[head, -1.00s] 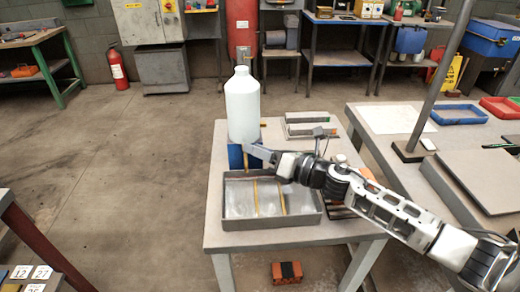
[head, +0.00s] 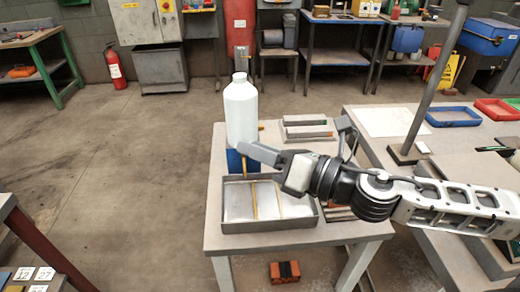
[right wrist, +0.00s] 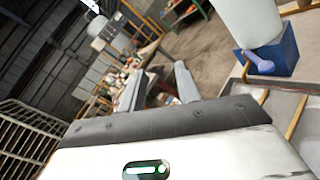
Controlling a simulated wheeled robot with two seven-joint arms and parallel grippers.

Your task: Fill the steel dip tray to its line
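The steel dip tray (head: 268,225) is a shallow grey box on the near part of the small table, with yellow strips across it. I cannot tell whether liquid lies in it. A white bottle (head: 241,112) stands upright on a blue block (head: 234,160) behind the tray. In the right wrist view, the bottle (right wrist: 228,20) stands above the blue block (right wrist: 275,58), with a purple tap-like lever (right wrist: 259,62) at the block's front. My left gripper is out of view.
Grey bars (head: 306,127) lie at the table's back right. A right-hand bench (head: 372,140) carries a post, a flat slab and coloured bins. An orange and black item (head: 285,271) is under the table.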

